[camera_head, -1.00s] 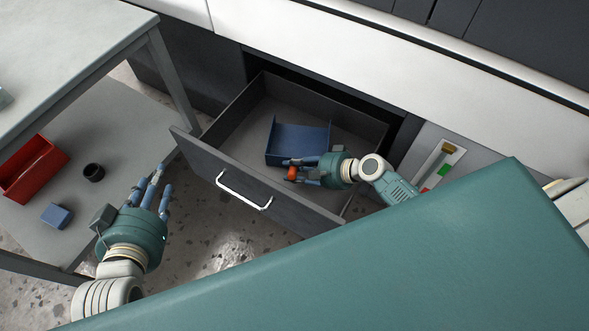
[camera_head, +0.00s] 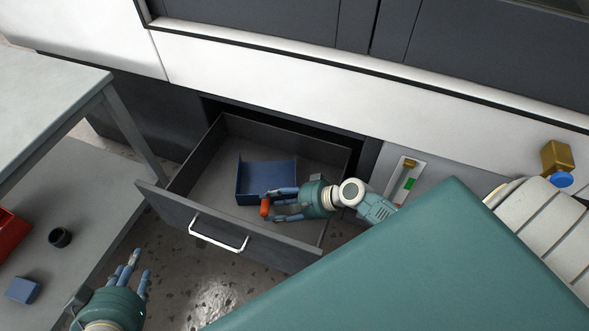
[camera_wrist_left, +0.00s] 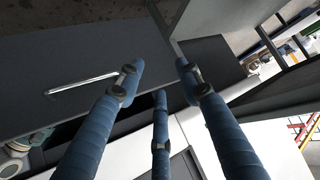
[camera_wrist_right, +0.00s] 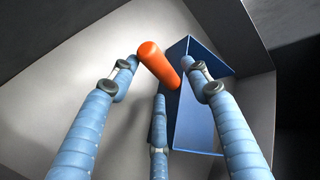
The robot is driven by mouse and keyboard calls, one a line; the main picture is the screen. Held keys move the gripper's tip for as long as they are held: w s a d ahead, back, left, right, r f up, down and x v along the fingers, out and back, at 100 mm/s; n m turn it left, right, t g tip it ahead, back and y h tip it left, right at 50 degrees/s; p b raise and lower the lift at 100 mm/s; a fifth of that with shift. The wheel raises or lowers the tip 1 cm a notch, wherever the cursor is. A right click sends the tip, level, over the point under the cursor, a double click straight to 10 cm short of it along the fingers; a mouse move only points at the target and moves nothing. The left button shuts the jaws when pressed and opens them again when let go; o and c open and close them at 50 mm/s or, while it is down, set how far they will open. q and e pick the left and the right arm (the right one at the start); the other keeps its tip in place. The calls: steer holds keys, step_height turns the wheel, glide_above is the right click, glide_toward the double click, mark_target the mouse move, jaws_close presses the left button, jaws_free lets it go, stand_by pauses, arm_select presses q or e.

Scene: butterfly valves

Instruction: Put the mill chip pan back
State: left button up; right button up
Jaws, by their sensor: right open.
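A dark grey drawer-like pan (camera_head: 162,202) with a pale bar handle (camera_head: 218,236) stands pulled out from the machine base. Inside it lies a blue sheet-metal pan (camera_head: 265,178) with an orange handle (camera_head: 265,207). My right gripper (camera_head: 276,206) is inside the drawer, open, with its fingers spread around the orange handle; whether they touch it I cannot tell. The right wrist view shows the orange handle (camera_wrist_right: 158,62) between the fingertips and the blue pan (camera_wrist_right: 200,128) beyond. My left gripper (camera_head: 133,270) is open and empty, in front of the drawer and apart from it.
A grey table with a lower shelf (camera_head: 100,215) stands at the left. A red bin (camera_head: 10,235), a black cup (camera_head: 60,237) and a blue block (camera_head: 23,290) are on the shelf. Speckled floor (camera_head: 205,290) is clear before the drawer. A brass valve (camera_head: 557,158) is at the right.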

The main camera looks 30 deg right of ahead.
arm_select(q)
steer(key=s+a+f+g+p, duration=0.1)
steer(key=s+a+f+g, duration=0.1)
steer(key=s, duration=0.4)
steer(key=s+a+f+g+y, duration=0.1)
steer(key=s+f+g, duration=0.2)
steer(key=s, duration=0.2)
steer(key=shift+s+a+f+g+y+p, duration=0.3)
steer(key=shift+s+a+f+g+p, duration=0.05)
steer(key=shift+s+f+g+p, duration=0.05)
arm_select(e)
steer(key=v, duration=0.8)
steer(key=shift+s+d+r, duration=0.2)
arm_select(q)
steer(key=shift+c, duration=0.5)
